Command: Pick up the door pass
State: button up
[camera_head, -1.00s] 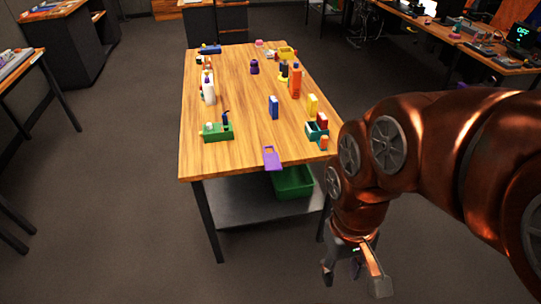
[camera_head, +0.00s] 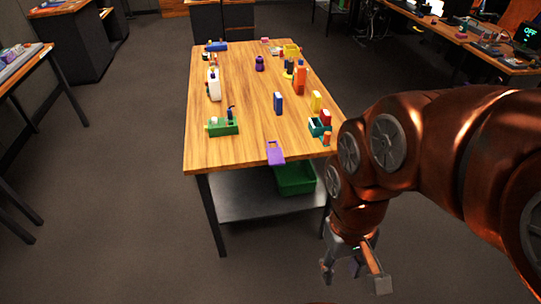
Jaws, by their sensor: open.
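A flat purple card with a slot near one end, which looks like the door pass (camera_head: 275,153), lies at the near edge of the wooden table (camera_head: 240,155). Part of it seems to stick out past the edge. My gripper (camera_head: 342,278) hangs low in front of the table, to the right of and below the purple card. It is open and empty, pointing down over the floor, well apart from the card.
A green holder (camera_head: 222,128) stands near the table's left front. A teal holder (camera_head: 317,127), a blue box (camera_head: 278,103) and an orange bottle (camera_head: 299,80) stand to the right. A green bin (camera_head: 294,180) sits on the lower shelf. The tabletop's middle is mostly clear.

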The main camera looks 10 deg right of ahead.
aim_at(275, 156)
jog(key=u, duration=0.55)
jog(key=k, duration=1.25)
jog(key=u, duration=1.1)
jog(key=i, duration=0.8)
jog(key=u, duration=0.4)
jog(key=i, duration=0.95)
jog(key=z, duration=1.15)
jog(key=i, duration=0.8)
jog(key=z, duration=0.9)
